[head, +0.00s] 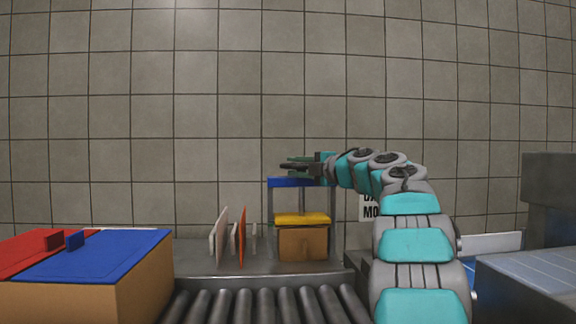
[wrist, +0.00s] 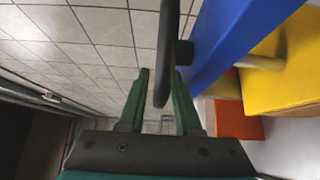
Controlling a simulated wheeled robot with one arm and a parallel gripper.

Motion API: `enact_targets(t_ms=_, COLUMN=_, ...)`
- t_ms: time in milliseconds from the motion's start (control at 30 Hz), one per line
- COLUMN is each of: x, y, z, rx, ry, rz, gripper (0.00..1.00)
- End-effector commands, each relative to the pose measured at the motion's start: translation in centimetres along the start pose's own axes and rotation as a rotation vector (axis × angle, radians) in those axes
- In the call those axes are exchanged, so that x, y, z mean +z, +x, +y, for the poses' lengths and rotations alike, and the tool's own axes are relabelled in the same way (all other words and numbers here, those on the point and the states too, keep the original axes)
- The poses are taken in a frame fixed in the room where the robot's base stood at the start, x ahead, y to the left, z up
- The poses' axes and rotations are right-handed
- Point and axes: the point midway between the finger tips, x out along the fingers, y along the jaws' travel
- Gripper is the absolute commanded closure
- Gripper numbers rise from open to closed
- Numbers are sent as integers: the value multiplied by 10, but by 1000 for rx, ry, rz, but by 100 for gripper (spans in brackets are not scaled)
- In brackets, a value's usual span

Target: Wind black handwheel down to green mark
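The black handwheel (wrist: 166,45) sits above the blue crossbar (head: 286,182) of a small press; its rim appears edge-on in the wrist view. My gripper (wrist: 161,88) has its two green fingers apart, one on each side of the rim's lower edge. A gap shows between the rim and the left finger; contact at the right finger cannot be told. In the head view my gripper (head: 298,164) is over the crossbar and largely covers the wheel. A yellow plate (head: 302,219) lies on or just above a brown block (head: 302,243) beneath. I cannot make out the green mark.
Upright white and orange panels (head: 242,236) stand left of the press. A box with red and blue lids (head: 100,254) is at the far left. Rollers (head: 262,305) run in front. A grey-blue surface (head: 530,277) is at the right, and a tiled wall is behind.

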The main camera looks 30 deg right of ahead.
Motion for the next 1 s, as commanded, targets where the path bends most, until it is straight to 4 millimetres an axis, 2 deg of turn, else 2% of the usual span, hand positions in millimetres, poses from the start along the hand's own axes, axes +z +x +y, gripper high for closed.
enact_targets(t_ms=33, x=1, y=9, z=-1, rx=-1, ry=2, rz=1, gripper=68)
enact_targets(t_ms=200, x=0, y=24, z=0, rx=-1, ry=0, rz=0, gripper=68)
enact_targets(t_ms=600, x=0, y=31, z=0, rx=0, ry=1, rz=0, gripper=68)
enact_targets(t_ms=900, x=0, y=31, z=0, rx=-1, ry=1, rz=0, gripper=100)
enact_targets(t_ms=1000, x=0, y=31, z=-1, rx=-1, ry=1, rz=0, gripper=100)
